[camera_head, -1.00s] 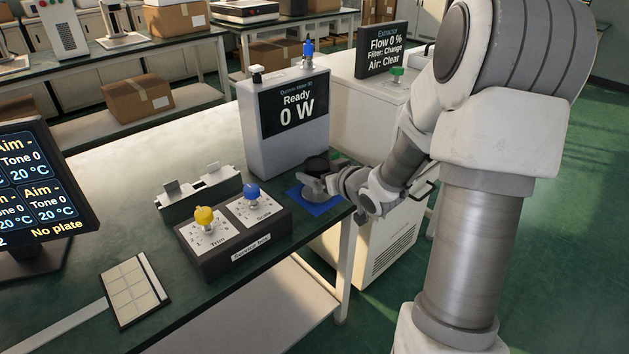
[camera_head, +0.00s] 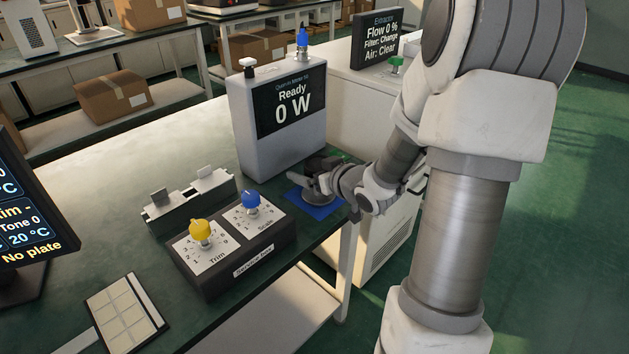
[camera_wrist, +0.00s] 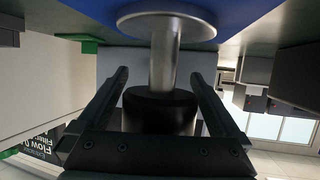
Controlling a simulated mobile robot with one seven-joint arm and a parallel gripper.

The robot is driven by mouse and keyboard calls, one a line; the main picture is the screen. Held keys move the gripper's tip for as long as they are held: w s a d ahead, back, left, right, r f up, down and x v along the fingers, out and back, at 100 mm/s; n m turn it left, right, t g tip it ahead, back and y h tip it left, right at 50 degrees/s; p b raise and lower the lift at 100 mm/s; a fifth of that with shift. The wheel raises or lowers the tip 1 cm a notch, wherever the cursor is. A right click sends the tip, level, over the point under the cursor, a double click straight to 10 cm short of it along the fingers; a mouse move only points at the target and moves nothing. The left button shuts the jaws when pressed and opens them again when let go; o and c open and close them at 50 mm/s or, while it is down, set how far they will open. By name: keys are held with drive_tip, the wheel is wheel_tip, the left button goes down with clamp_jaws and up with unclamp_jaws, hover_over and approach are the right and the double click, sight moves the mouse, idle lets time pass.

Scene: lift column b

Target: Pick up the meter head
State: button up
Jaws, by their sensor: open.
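The meter head stands on the blue mat (camera_head: 325,210) at the bench's right edge, partly hidden by my gripper in the head view. The wrist view, which looks upside down, shows the meter head (camera_wrist: 164,62) as a round grey base on the blue mat, a metal stem and a black cylindrical part. My gripper (camera_wrist: 160,75) is open, with one finger on each side of the stem and black part. Gaps show between the fingers and the stem. In the head view my gripper (camera_head: 322,179) reaches in from the right, low over the mat.
A grey meter box (camera_head: 285,150) reading "Ready 0 W" stands just behind the mat. The service box (camera_head: 225,243) with yellow and blue knobs is to the left. A white extractor cabinet (camera_head: 385,235) stands beyond the bench's right edge.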

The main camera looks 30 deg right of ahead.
drive_tip(key=shift+c, duration=0.3)
drive_tip(key=shift+s, duration=0.1)
clamp_jaws()
drive_tip(key=shift+r, duration=0.1)
